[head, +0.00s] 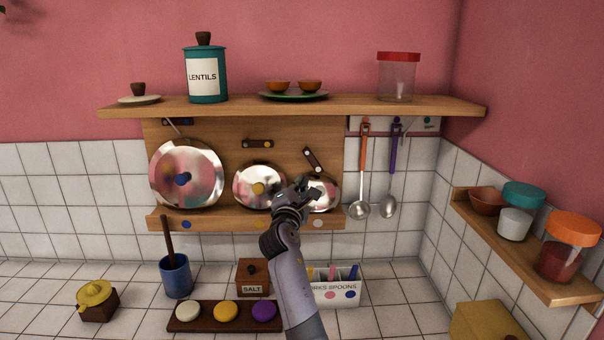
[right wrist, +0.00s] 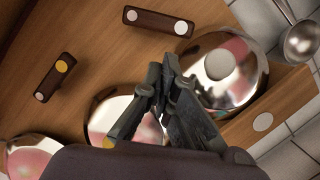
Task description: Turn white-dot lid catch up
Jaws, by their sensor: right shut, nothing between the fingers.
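The white-dot lid catch (head: 314,160) is a short dark brown bar on the wooden back board, above the smallest lid at right. In the head view it slants from upper left down to lower right. In the right wrist view the catch (right wrist: 157,20) shows a pale dot at each end. The shiny small lid (head: 325,197) stands below it; its white knob shows in the right wrist view (right wrist: 222,68). My right gripper (head: 308,187) is shut and empty, in front of this lid and below the catch, hiding part of the lid. My left gripper is out of view.
The yellow-dot catch (head: 257,143) lies level above the middle lid (head: 250,185). The blue-knob lid (head: 170,172) leans at left. A ledge (head: 165,222) runs under the lids. A ladle (head: 360,208) hangs at right. The top shelf (head: 240,106) overhangs the board.

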